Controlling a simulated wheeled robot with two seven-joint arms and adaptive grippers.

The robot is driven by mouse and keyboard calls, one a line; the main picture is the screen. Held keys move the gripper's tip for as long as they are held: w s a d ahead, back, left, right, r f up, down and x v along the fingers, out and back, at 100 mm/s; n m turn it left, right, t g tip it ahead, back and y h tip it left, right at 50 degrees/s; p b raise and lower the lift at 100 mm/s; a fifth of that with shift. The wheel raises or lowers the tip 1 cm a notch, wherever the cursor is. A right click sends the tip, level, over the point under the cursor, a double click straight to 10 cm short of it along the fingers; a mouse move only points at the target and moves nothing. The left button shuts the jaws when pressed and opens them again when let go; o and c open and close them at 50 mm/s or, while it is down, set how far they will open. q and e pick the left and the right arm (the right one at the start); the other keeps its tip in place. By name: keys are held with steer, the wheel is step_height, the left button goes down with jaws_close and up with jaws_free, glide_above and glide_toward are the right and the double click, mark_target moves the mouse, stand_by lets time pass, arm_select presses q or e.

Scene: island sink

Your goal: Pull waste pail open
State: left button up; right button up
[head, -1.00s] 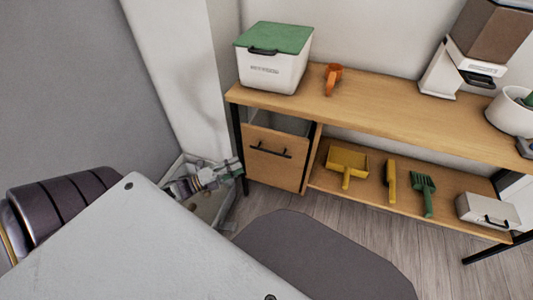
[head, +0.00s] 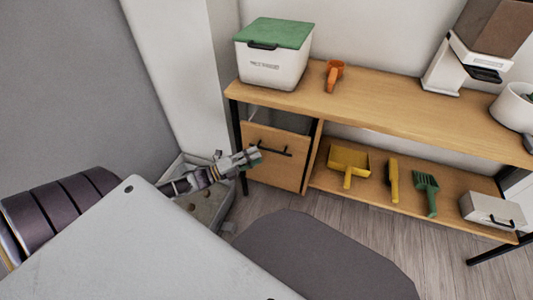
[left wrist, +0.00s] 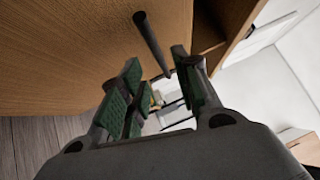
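The waste pail (head: 277,172) has a wooden front and sits under the left end of the wooden bench. Its black bar handle (head: 277,150) runs across the upper part of the front. My left gripper (head: 256,156) is at the left end of this handle. In the left wrist view, the green-padded fingers of my left gripper (left wrist: 157,60) are spread apart. The dark handle bar (left wrist: 150,38) reaches into the gap between them, with no clear contact on either pad. The pail front (left wrist: 70,60) fills the upper left there. My right gripper is not in view.
The lower shelf holds a yellow dustpan (head: 348,163), a brush (head: 393,180) and a green fork (head: 428,192). Bare floor (head: 365,222) lies in front.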

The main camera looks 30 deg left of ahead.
mark_target(282, 142)
arm_select(q)
steer(key=shift+b+x, duration=0.9)
steer(key=shift+x, duration=2.05)
jaws_close()
